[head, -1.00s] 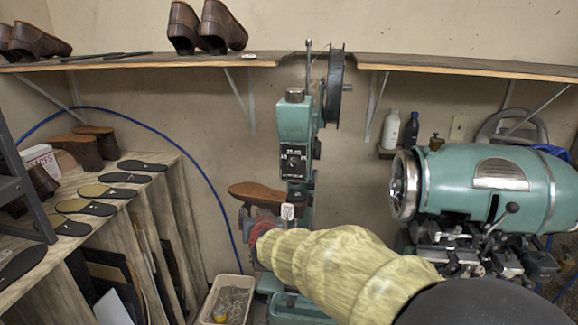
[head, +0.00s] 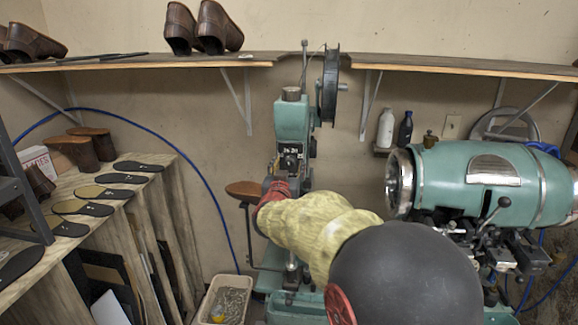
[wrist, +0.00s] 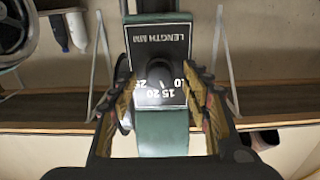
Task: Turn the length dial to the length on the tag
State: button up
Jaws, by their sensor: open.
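The stitcher's dial plate (head: 291,150) is black with white marks and sits on the front of the green machine head. In the wrist view, the dial plate (wrist: 176,42) appears upside down, with "LENGTH MM" and numbers including 15, 20 and 25. The dark dial knob (wrist: 152,74) with a thin light mark lies between my fingers; its exact setting is hard to read. My gripper (wrist: 160,82) is open, its padded fingers on either side of the dial; contact cannot be told. In the head view, my gripper (head: 276,186) is just below the plate. The tag is not visible.
A brown shoe sole (head: 243,189) rests left of my gripper. A green motor-like machine (head: 480,185) stands to the right. A wooden shelf (head: 130,62) with shoes runs along the wall. Soles lie on the left bench (head: 105,208); a parts bin (head: 205,303) stands below.

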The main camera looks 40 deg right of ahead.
jog(key=shift+w+d, duration=0.35)
jog(key=shift+d, duration=0.05)
jog(key=c, duration=1.1)
